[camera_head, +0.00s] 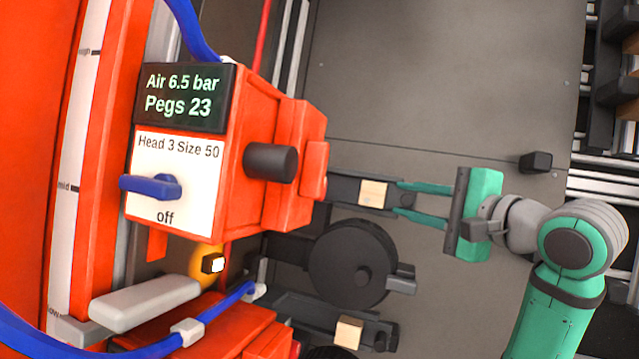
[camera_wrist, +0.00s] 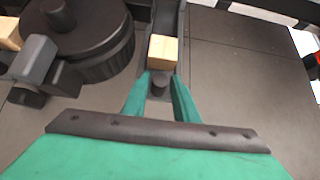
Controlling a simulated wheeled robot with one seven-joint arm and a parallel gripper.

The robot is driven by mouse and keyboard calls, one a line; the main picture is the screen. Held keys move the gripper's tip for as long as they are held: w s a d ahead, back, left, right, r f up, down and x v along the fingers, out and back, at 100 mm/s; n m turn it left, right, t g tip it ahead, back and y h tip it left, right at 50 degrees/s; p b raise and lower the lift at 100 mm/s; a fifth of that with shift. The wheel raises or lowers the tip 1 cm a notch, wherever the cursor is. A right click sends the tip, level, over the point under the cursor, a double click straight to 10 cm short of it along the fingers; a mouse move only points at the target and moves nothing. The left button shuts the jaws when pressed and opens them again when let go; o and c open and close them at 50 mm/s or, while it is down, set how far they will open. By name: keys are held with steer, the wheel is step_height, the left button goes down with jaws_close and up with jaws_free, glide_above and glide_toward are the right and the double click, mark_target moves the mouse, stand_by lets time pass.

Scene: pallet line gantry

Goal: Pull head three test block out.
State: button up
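The head three unit (camera_head: 178,180) reads "Head 3 Size 50" and "off", with its blue lever turned to the left. A pale wooden block (camera_head: 372,194) sits in the dark channel sticking out from this head; it also shows in the wrist view (camera_wrist: 163,49). A short dark knob (camera_wrist: 160,82) stands at the channel's end, on my side of the block. My gripper (camera_head: 397,199) is open, its green fingers apart on either side of the knob, with tips just short of the block. I cannot tell whether either finger touches the knob.
A dark round wheel (camera_head: 352,263) stands close below the channel. A second wooden block (camera_head: 348,332) sits in a lower channel. A small black block (camera_head: 536,162) lies on the grey floor plate (camera_head: 450,90), which is mostly clear above my gripper. Racking runs along the right.

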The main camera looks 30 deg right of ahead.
steer(key=shift+d+f, duration=0.2)
steer(key=shift+f, duration=0.15)
steer(key=v, duration=0.8)
steer(key=shift+s+r, duration=0.3)
steer(key=shift+s, duration=0.05)
steer(key=shift+a, duration=0.1)
steer(key=a+v, duration=0.2)
steer(key=v, duration=0.7)
steer(key=shift+s+r, duration=0.25)
steer(key=shift+r, duration=0.3)
steer(key=shift+d, duration=0.1)
stand_by(0.5)
